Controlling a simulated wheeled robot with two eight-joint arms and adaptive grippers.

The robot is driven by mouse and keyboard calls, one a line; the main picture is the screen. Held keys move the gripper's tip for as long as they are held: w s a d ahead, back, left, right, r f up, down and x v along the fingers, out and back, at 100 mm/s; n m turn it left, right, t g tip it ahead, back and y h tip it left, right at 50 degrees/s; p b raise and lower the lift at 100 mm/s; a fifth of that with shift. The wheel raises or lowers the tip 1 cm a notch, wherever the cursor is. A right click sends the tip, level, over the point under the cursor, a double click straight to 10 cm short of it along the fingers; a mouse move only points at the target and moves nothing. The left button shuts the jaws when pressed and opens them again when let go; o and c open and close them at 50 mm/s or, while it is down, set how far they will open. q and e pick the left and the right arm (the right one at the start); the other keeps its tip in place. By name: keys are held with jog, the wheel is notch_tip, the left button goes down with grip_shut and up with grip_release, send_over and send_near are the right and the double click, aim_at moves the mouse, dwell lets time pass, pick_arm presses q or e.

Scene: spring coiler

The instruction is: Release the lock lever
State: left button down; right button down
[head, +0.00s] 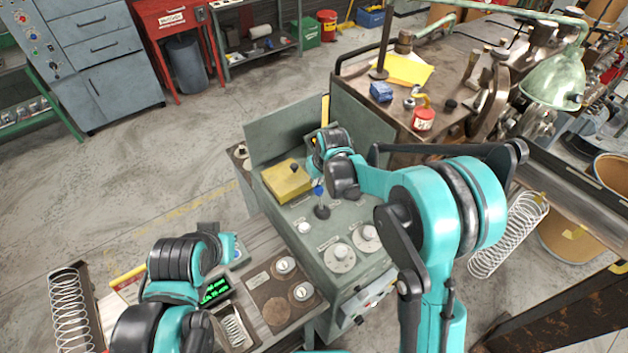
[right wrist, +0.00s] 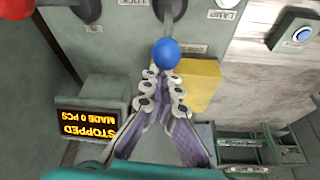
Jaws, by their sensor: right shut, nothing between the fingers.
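The lock lever has a blue ball knob (head: 318,190) and a dark base (head: 322,211) on the grey-green machine panel. In the right wrist view the blue knob (right wrist: 166,53) lies just beyond my right fingertips, near a partly cut-off LOCK label. My right gripper (right wrist: 162,82) is shut and empty. Its tips are close to the knob; I cannot tell whether they touch it. In the head view my right wrist hides much of this gripper. My left arm is low on the left, and its fingers are hidden.
A yellow box (head: 287,181) with a dark knob stands beside the lever; it also shows in the right wrist view (right wrist: 198,86). A display (right wrist: 88,130) reads STOPPED. Dials (head: 339,257) sit on the panel's front. A workbench (head: 455,60) stands behind. Open floor lies left.

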jog(key=s+d+t+y+b, duration=0.2)
jog(key=s+d+t+b, duration=0.1)
jog(key=s+t+b, duration=0.1)
jog(key=shift+s+d+y+b, duration=0.4)
jog(key=shift+s+b, duration=0.5)
jog(key=shift+b, duration=0.05)
jog(key=shift+s, duration=0.15)
jog(key=shift+d, duration=0.1)
jog(key=v, duration=1.1)
jog(key=shift+s+r, duration=0.3)
